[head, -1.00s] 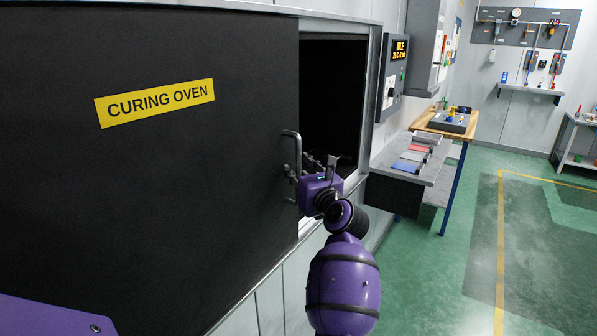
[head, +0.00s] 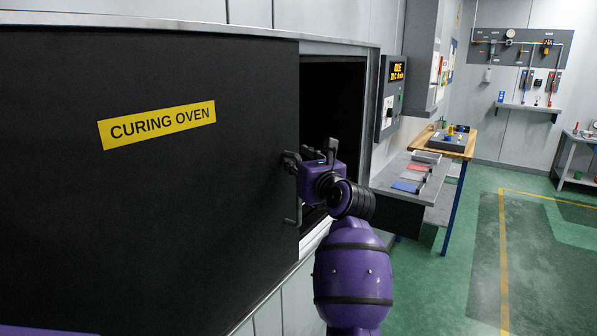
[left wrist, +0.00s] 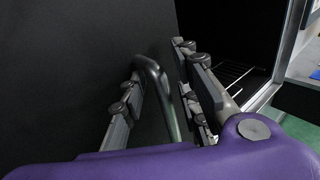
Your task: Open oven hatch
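The black oven hatch (head: 150,210) with a yellow "CURING OVEN" label (head: 157,125) fills the left of the head view. A dark opening (head: 335,105) shows to the right of its edge. The hatch's grey bar handle (head: 298,215) stands upright near that edge, its middle hidden behind my gripper. My left gripper (head: 305,158) is at the upper part of the handle. In the left wrist view, its fingers (left wrist: 160,100) are apart, one on each side of the handle (left wrist: 155,80), with a gap visible on the left side. My right gripper is not in view.
A control panel (head: 392,98) with a lit display is on the wall right of the opening. A grey shelf with coloured trays (head: 410,180) and a wooden-topped table (head: 455,145) stand beyond. Green floor (head: 470,270) is free at the right. Wire rack bars (left wrist: 235,75) show inside the oven.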

